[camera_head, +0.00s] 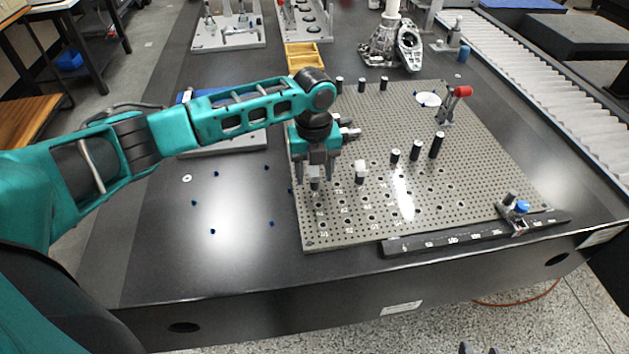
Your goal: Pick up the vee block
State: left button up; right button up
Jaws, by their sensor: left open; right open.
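My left gripper (317,176) points down over the left part of the perforated metal plate (345,222). It is open. A small pale block with a dark lower part (314,182) shows between its fingers, partly hidden by them; it looks like a vee block. A similar small white-topped block (361,171) stands on the plate just to the right, apart from the gripper. I cannot tell for certain which is the vee block. Two dark tips at the bottom edge look like my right gripper (481,349), open and empty, mostly out of frame.
Several dark cylinders (416,150) stand on the plate, right of the gripper. A red-handled clamp (455,103) is at the back right. A dark rail with a blue-knobbed clamp (517,214) lies along the front. Several blue pins (213,231) dot the table left of the plate.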

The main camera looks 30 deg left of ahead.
pick_arm(q)
jog(key=shift+f, duration=0.8)
grip_shut()
